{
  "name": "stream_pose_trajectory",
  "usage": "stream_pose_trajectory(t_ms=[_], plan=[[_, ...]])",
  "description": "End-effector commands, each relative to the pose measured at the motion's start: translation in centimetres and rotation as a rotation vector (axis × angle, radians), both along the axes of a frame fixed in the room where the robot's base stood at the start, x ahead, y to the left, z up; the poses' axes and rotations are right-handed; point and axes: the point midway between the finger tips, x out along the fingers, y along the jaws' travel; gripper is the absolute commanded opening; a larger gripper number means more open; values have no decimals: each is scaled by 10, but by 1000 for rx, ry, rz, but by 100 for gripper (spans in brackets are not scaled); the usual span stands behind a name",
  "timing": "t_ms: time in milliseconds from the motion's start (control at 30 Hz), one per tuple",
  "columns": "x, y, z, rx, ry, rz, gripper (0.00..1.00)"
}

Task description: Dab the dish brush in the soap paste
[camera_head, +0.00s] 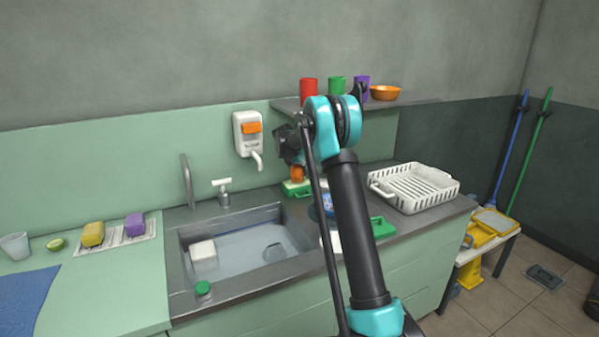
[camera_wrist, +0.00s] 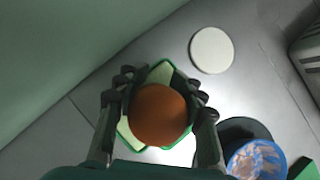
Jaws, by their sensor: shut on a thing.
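My gripper (camera_wrist: 161,95) is shut on the dish brush (camera_wrist: 158,115), whose round orange-brown knob fills the space between the fingers in the wrist view. The knob also shows as a small orange shape (camera_head: 297,173) below my wrist in the head view. Directly under it is a green container with pale contents, apparently the soap paste (camera_wrist: 159,74); its green side (camera_head: 295,188) shows on the counter behind the sink. The knob hides the brush's bristles and the middle of the container, so I cannot tell whether the bristles touch the paste.
A pale round disc (camera_wrist: 211,50) lies beside the container. A blue-rimmed tub (camera_wrist: 257,160) and a dark round piece (camera_wrist: 236,128) are close by at lower right. The sink (camera_head: 240,250) is to the left, a white dish rack (camera_head: 414,188) to the right. A shelf (camera_head: 420,101) hangs above.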

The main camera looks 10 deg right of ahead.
Motion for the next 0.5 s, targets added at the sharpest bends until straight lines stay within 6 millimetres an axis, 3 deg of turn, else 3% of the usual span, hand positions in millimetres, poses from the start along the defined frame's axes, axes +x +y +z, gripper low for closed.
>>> stream_pose_trajectory(t_ms=[500], plan=[[0,0,-5,0,0,0,1]])
